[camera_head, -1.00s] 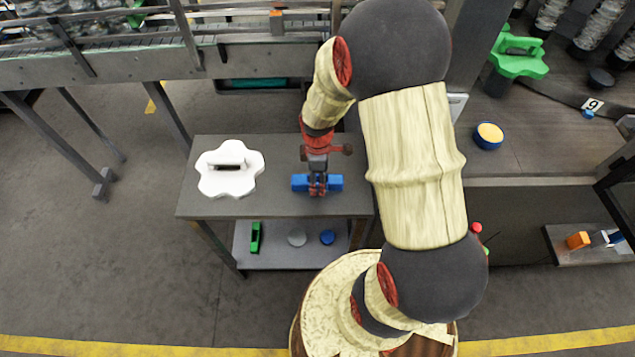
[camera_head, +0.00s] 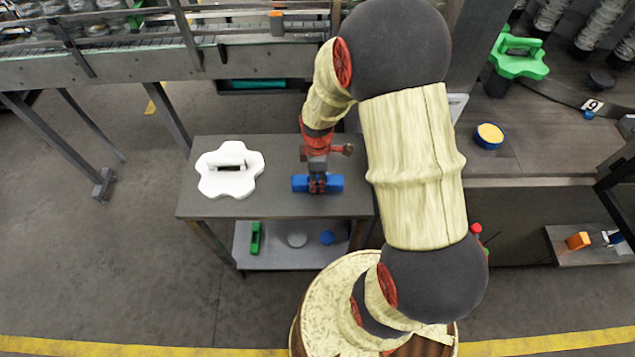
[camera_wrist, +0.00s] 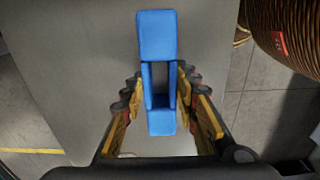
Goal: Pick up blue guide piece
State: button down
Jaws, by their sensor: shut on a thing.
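The blue guide piece (camera_head: 333,183) lies on the upper shelf of the grey table (camera_head: 275,211), right of the white piece. In the wrist view the blue guide piece (camera_wrist: 157,35) is a long blue block with a rectangular opening, running lengthwise between my fingers. My gripper (camera_head: 317,185) is over its middle, pointing down, and is shut on it. In the wrist view my gripper (camera_wrist: 168,108) has a yellow-padded finger on each side of the piece. I cannot tell whether the piece touches the tabletop or is just above it.
A white flower-shaped piece with a handle (camera_head: 229,184) lies at the table's left. The lower shelf (camera_head: 275,258) holds a green piece (camera_head: 256,239), a grey disc (camera_head: 297,240) and a blue disc (camera_head: 327,237). A conveyor (camera_head: 130,75) runs behind. A green handled piece (camera_head: 518,62) stands on the right bench.

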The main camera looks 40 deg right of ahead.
jog(key=shift+r, duration=0.1)
notch_tip(320, 180, up, 10)
jog(key=p, duration=0.2)
dwell(0.3)
